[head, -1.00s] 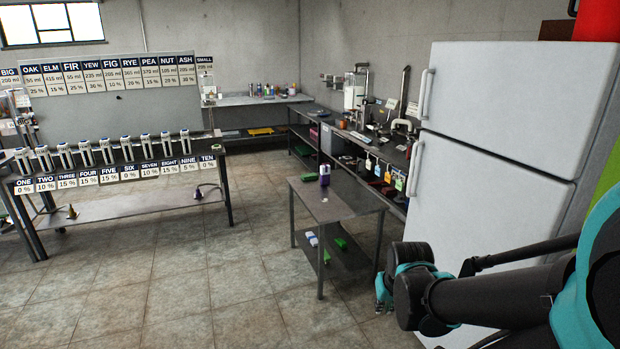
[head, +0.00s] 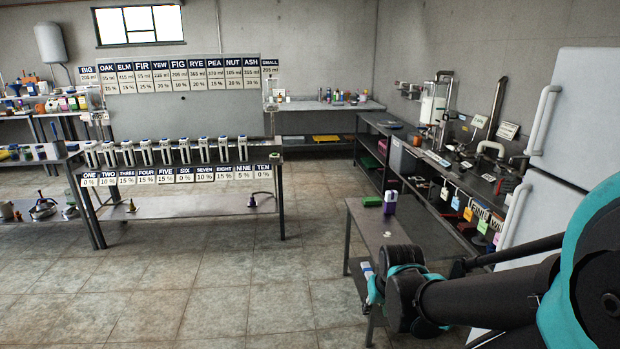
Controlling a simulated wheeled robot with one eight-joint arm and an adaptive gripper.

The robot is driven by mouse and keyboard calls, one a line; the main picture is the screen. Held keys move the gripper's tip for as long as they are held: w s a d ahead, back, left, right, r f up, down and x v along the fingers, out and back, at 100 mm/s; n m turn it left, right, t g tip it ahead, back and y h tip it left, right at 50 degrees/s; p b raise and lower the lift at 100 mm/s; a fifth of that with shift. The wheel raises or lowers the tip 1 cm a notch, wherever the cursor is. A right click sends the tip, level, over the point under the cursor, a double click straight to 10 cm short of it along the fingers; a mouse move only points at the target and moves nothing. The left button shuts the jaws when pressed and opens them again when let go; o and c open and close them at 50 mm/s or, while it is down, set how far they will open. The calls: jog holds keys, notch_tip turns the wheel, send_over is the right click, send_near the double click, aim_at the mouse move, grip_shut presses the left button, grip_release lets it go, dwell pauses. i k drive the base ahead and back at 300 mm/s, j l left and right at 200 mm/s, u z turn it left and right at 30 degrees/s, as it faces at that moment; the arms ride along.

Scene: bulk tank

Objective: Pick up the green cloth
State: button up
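I cannot pick out a green cloth for certain. A small dark green item (head: 372,201) lies on top of the small metal table (head: 362,217), beside a purple and white item (head: 390,202); it looks more like a block than a cloth. My arm (head: 480,298) reaches in from the right and covers much of that table and its lower shelf. No gripper fingers show, so I cannot see whether it is open or shut.
A long rack table (head: 185,205) with several dispensers and number signs stands at left centre. A workbench (head: 455,182) runs along the right, with a white fridge (head: 570,120) nearer. The tiled floor (head: 200,290) in front is clear.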

aim_at(366, 200)
jog(key=i+j+u, duration=0.15)
jog(key=i+u, duration=0.35)
jog(key=i+l+u, duration=0.1)
jog(key=i+u, duration=0.4)
jog(key=i+j+z, duration=0.15)
jog(key=i, duration=0.25)
jog(key=i+j+z, duration=0.15)
jog(key=i, duration=0.25)
jog(key=i+z, duration=0.2)
jog(key=z, duration=0.2)
jog(key=i+j+z, duration=0.2)
jog(key=z, duration=0.2)
jog(key=i+j+z, duration=0.15)
jog(key=z, duration=0.25)
jog(key=i+j+z, duration=0.15)
jog(key=z, duration=0.2)
jog(key=i+j+z, duration=0.25)
jog(key=j+z, duration=0.25)
jog(key=i+j+z, duration=0.1)
jog(key=j+z, duration=0.2)
